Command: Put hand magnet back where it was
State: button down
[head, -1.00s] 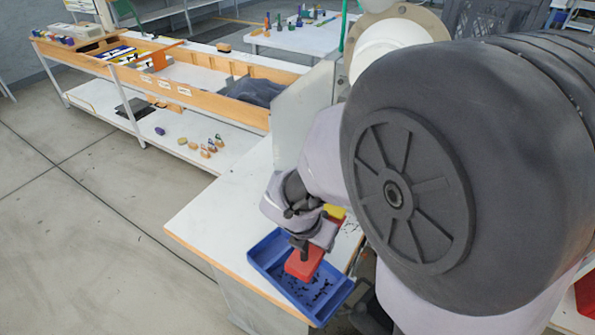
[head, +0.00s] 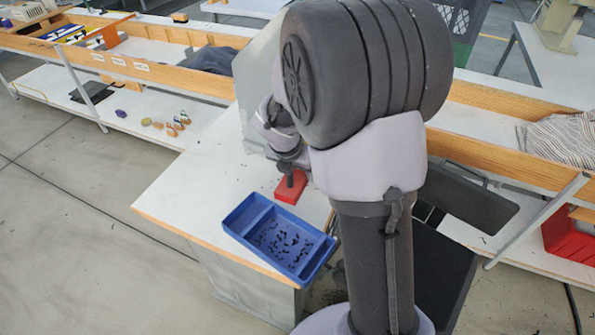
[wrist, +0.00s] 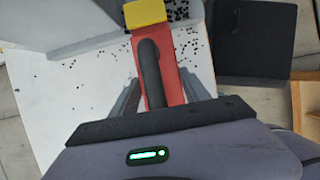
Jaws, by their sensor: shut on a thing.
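The hand magnet (head: 291,189) is a red block at the tabletop, just beyond the blue tray. In the wrist view the magnet (wrist: 171,82) shows its red body, a yellow end and a dark arched handle (wrist: 151,72). My gripper (head: 289,172) is above the magnet and shut on its handle; it also shows in the wrist view (wrist: 157,93). The blue tray (head: 243,205) lies at the table's front edge with many small black pieces in it. I cannot tell whether the magnet touches the tabletop.
The white table (head: 185,180) is mostly clear on its left side. Small black specks (wrist: 77,86) are scattered near the magnet. A grey machine panel (head: 258,85) stands behind my gripper. A shelf bench (head: 140,75) with small items stands at the back left.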

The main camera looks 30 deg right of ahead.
jog(key=shift+f, duration=0.6)
jog(key=c, duration=0.5)
grip_release()
